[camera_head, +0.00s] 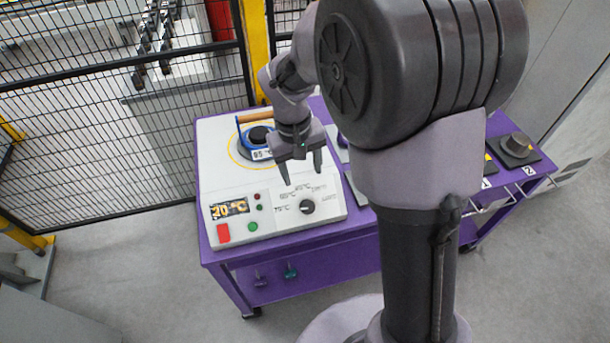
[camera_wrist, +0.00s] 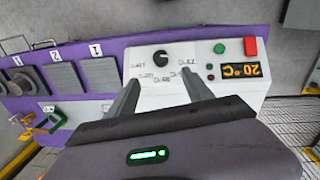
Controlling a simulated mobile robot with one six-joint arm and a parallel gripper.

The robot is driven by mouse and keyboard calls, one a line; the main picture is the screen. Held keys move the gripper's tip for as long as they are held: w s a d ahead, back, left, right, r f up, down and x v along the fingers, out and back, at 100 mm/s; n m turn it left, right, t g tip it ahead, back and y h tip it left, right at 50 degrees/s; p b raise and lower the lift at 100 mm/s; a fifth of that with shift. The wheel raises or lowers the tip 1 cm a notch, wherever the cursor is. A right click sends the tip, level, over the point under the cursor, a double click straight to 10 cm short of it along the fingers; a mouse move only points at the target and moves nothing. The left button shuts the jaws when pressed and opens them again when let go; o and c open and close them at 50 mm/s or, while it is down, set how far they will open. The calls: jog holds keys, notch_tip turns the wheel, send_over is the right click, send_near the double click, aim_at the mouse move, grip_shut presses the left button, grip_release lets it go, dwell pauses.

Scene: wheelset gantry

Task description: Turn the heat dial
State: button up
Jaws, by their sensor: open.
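The heat dial (camera_head: 307,206) is a small black knob on the sloped front panel of a white heater unit (camera_head: 225,150), with temperature labels around it. My gripper (camera_head: 303,176) is open and empty, above the panel and a little behind the dial. In the wrist view the dial (camera_wrist: 160,54) shows beyond and between my fingertips (camera_wrist: 160,82), apart from them. The orange display (camera_head: 230,208) reads 20 °C. A red button (camera_head: 223,233) and a green button (camera_head: 253,226) sit to the left of the dial.
A blue object labelled 95 (camera_head: 256,143) with a wooden handle stands on the heater top behind my gripper. The purple table (camera_head: 290,243) carries the heater. A dark round part (camera_head: 517,145) lies at the right end. A mesh fence (camera_head: 110,130) stands left.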

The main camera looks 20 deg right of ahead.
aim_at(308, 206)
jog(key=f+b, duration=0.1)
jog(key=f, duration=0.4)
jog(key=d+f+b, duration=0.1)
jog(key=f+b, duration=0.1)
jog(key=f, duration=0.3)
jog(key=f+b, duration=0.2)
jog(key=f, duration=0.4)
jog(key=shift+w+d, duration=0.3)
jog(key=shift+r, duration=0.1)
grip_shut()
